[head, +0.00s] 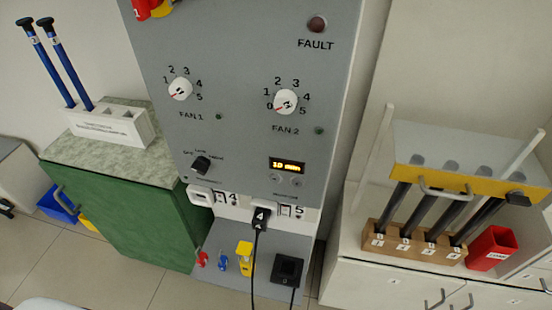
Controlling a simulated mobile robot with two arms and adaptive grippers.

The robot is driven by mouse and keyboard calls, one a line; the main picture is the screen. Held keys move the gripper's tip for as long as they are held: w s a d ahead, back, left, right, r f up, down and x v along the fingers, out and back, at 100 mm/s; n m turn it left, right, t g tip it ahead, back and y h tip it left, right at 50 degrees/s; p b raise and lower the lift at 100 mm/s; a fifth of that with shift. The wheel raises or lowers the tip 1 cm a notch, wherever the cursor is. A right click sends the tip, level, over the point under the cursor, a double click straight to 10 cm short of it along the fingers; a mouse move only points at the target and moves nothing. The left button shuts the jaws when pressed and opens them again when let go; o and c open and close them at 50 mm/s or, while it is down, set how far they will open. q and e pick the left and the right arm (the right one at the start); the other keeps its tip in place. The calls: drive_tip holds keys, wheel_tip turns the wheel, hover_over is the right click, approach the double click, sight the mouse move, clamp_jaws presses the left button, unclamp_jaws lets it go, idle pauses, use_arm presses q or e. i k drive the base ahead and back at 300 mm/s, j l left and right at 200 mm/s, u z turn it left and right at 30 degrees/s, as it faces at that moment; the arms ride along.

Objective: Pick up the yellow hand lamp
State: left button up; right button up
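A small yellow object (245,258) stands upright on the grey shelf (225,273) at the foot of the control panel. It looks like the yellow hand lamp, but it is too small to make out in detail. It is between a small blue item (223,262) on its left and a black box (287,270) on its right. A black cable hangs just to its right. Neither of my grippers is in view.
The grey control panel (240,130) rises behind the shelf. A black plug (260,218) with a hanging cable is in its lower sockets. A small red item (202,259) is at the shelf's left. A green cabinet (125,215) stands left, a white cabinet (350,275) right.

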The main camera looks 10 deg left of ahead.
sight(244, 250)
drive_tip(key=u, duration=0.7)
